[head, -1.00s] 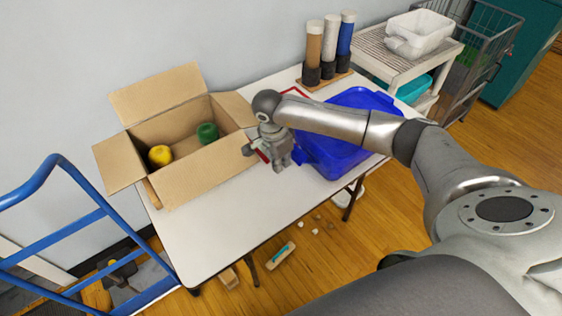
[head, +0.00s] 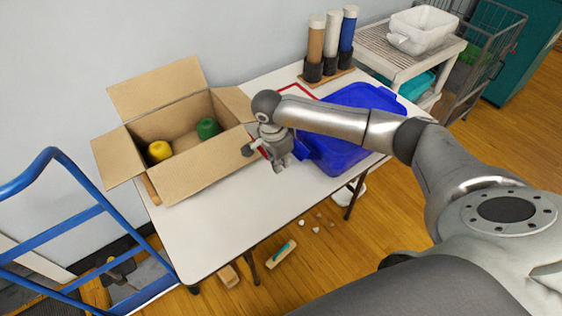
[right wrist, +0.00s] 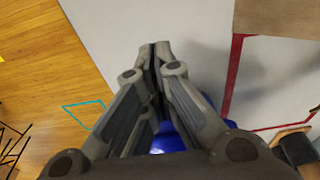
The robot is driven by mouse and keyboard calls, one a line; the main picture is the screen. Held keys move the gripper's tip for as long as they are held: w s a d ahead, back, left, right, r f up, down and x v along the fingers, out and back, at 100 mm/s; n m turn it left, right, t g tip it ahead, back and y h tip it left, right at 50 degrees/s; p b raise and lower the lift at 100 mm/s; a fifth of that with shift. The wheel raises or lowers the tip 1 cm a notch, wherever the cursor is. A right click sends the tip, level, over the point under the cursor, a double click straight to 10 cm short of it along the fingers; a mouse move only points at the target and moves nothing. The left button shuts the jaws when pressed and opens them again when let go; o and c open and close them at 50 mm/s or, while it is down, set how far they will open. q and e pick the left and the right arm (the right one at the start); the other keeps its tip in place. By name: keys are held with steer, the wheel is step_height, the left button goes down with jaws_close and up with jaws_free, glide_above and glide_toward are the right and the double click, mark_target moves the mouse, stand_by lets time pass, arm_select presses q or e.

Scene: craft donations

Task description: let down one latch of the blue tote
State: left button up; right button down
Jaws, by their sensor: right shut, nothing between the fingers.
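The blue tote (head: 345,155) stands on the right part of the white table, partly hidden behind my right arm. A small blue piece (head: 302,150) juts from its left side close to my gripper; I cannot tell whether it is a latch or how it sits. My right gripper (head: 279,167) is just left of the tote, pointing down, shut and empty. In the right wrist view the shut fingertips (right wrist: 155,46) are over bare tabletop, and a bit of the blue tote (right wrist: 168,140) shows behind the fingers. My left gripper is not in view.
An open cardboard box (head: 200,170) with yellow and green yarn balls stands left on the white table (head: 215,215). Red tape marks the tabletop. Three tubes (head: 330,45) stand at the back. A blue hand truck (head: 60,225) is at left. The table's front middle is clear.

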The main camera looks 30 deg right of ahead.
steer(key=shift+a+f, duration=0.1)
steer(key=shift+f, duration=0.25)
steer(key=shift+f+b, duration=0.1)
steer(key=shift+b, duration=0.2)
steer(key=shift+a+f+b, duration=0.15)
steer(key=shift+f+b, duration=0.35)
steer(key=shift+f, duration=0.05)
steer(key=shift+f, duration=0.1)
steer(key=shift+a+f+b, duration=0.15)
steer(key=shift+f+b, duration=0.4)
steer(key=shift+b, duration=0.1)
steer(key=shift+a+f+b, duration=0.15)
steer(key=shift+f+b, duration=0.45)
steer(key=shift+f, duration=0.05)
steer(key=shift+a+f+b, duration=0.15)
steer(key=shift+f+b, duration=0.45)
steer(key=shift+b, duration=0.05)
